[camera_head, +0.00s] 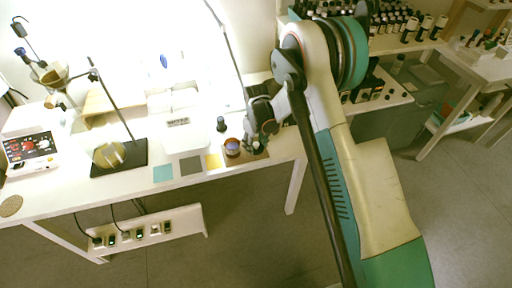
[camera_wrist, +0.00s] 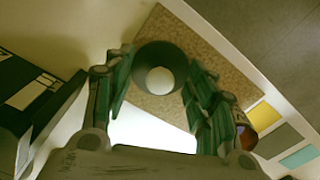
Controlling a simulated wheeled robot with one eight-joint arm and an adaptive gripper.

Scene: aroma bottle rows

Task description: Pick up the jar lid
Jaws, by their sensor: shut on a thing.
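The jar lid (camera_wrist: 160,68) shows in the wrist view as a dark round piece with a pale round centre. My gripper (camera_wrist: 160,72) has its green-padded fingers on both sides of it and is shut on it. In the head view my gripper (camera_head: 257,143) is low over the right part of the table, and the lid is too small there to make out. A small jar (camera_head: 232,147) with a purple and orange look stands just left of my gripper. It also shows at the right finger in the wrist view (camera_wrist: 244,136).
A cork mat (camera_wrist: 155,33) lies under the lid. Blue, grey and yellow squares (camera_head: 190,166) lie left of the jar. A small dark bottle (camera_head: 221,124) and a white scale (camera_head: 185,138) stand close by. Shelves of bottles (camera_head: 410,35) are at the back right.

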